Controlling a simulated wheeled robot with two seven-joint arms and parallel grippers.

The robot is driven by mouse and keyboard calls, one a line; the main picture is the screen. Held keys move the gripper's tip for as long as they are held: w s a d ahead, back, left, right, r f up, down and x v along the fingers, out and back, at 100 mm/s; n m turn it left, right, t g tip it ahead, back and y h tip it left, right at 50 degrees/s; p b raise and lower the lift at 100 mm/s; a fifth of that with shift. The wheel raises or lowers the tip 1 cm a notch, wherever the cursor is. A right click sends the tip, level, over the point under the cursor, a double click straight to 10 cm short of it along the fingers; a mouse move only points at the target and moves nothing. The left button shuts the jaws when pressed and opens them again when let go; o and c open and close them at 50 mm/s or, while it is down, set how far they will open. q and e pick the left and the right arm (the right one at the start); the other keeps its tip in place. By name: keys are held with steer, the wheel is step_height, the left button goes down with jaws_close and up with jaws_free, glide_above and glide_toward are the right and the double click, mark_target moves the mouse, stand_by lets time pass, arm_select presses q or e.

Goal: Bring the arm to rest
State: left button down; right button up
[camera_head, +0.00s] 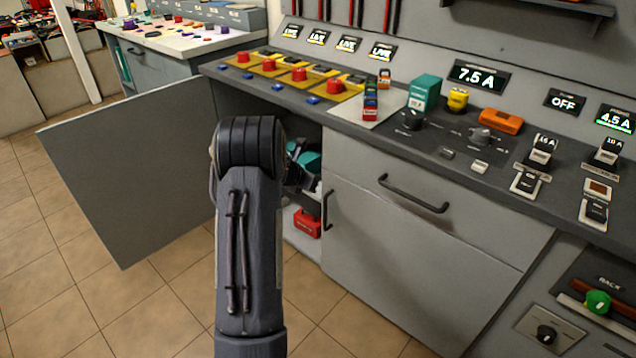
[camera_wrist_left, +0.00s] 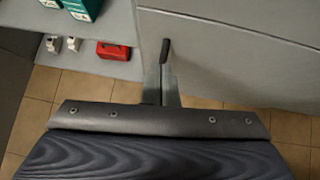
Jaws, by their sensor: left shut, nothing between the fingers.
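My left arm (camera_head: 250,220) rises in the middle of the head view, in front of the open cabinet. Its left gripper (camera_head: 305,180) is mostly hidden behind the wrist, at the cabinet opening. In the left wrist view the fingers of the left gripper (camera_wrist_left: 161,72) are together with nothing between them. They lie near the black door handle (camera_wrist_left: 165,49); I cannot tell whether they touch it. My right gripper is not in view.
A grey cabinet door (camera_head: 130,170) stands wide open at the left. Inside the cabinet are a red box (camera_head: 306,222) and teal boxes (camera_wrist_left: 82,8). The counter (camera_head: 385,140) above holds switches, knobs and small boxes. Tiled floor (camera_head: 150,305) is clear at the lower left.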

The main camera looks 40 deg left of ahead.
arm_select(q)
steer(key=v, duration=0.5)
steer(key=shift+a+p, duration=0.2)
steer(key=shift+p, duration=0.15)
step_height(320, 180, up, 10)
steer(key=d+n+t+y, duration=0.2)
steer(key=n+y, duration=0.1)
steer(key=n, duration=0.6)
steer(key=s+d+r+n+g, duration=0.1)
steer(key=s+d+r+n, duration=0.45)
steer(key=n, duration=0.65)
steer(key=s+d+f+n+g+h, duration=0.2)
steer(key=s+d+f+n+h, duration=0.15)
steer(key=s+d+n, duration=0.7)
steer(key=s+d+f+n+g+h, duration=0.25)
steer(key=s+d+n+h, duration=0.25)
steer(key=s+d, duration=0.95)
step_height(320, 180, up, 17)
steer(key=w+d+p, duration=0.2)
steer(key=p, duration=1.4)
steer(key=shift+w+d+p, duration=0.25)
steer(key=shift+p, duration=0.05)
